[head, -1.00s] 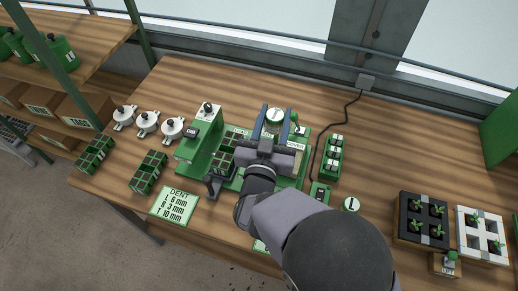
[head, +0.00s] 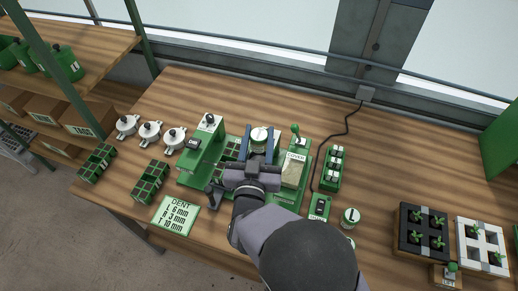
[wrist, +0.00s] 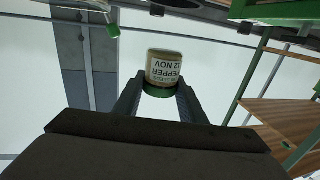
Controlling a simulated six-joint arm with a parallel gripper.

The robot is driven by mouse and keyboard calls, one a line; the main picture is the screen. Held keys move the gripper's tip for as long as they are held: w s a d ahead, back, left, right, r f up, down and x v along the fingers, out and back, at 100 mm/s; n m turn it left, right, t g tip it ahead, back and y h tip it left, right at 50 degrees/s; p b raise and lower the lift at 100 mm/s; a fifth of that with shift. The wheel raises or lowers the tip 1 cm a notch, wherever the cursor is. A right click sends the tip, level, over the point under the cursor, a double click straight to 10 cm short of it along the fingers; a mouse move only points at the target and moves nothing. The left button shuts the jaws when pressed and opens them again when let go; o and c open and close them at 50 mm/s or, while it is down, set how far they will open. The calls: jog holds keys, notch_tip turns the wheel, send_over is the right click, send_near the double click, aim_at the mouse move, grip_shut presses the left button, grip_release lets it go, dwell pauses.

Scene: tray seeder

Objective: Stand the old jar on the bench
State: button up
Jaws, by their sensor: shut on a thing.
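My gripper (head: 257,145) is shut on a jar (head: 259,133), seen from above with a pale round lid, over the tray seeder (head: 216,140). In the wrist view my gripper (wrist: 159,86) has one finger on each side of the jar (wrist: 165,68). Its cream label reads PEPPER and 12 NOV, upside down in that picture, and there is a green band at the near end. The bench (head: 400,150) is wood-topped. The gripper and arm hide part of the seeder, and I cannot tell the gap under the jar.
Right of the gripper are a cover plate (head: 293,170), a green rack (head: 334,168), a switch box (head: 319,207) and a round pot marked L (head: 350,217). A dent card (head: 175,215) lies front left. Seedling trays (head: 424,228) stand right. The bench's back right is clear.

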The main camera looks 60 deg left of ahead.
aim_at(259, 153)
jog(key=shift+f+p, duration=0.8)
jog(key=shift+f, duration=2.2)
jog(key=shift+f, duration=0.2)
jog(key=o, duration=1.1)
jog(key=shift+s+d+f, duration=0.15)
jog(key=shift+d, duration=0.05)
jog(key=b+v, duration=0.2)
jog(key=v, duration=0.1)
jog(key=b+v, duration=0.2)
jog(key=v, duration=0.1)
jog(key=shift+s+a, duration=0.2)
jog(key=shift+s, duration=0.05)
jog(key=shift+o, duration=0.3)
jog(key=shift+s+d+r, duration=0.2)
jog(key=shift+d, duration=0.25)
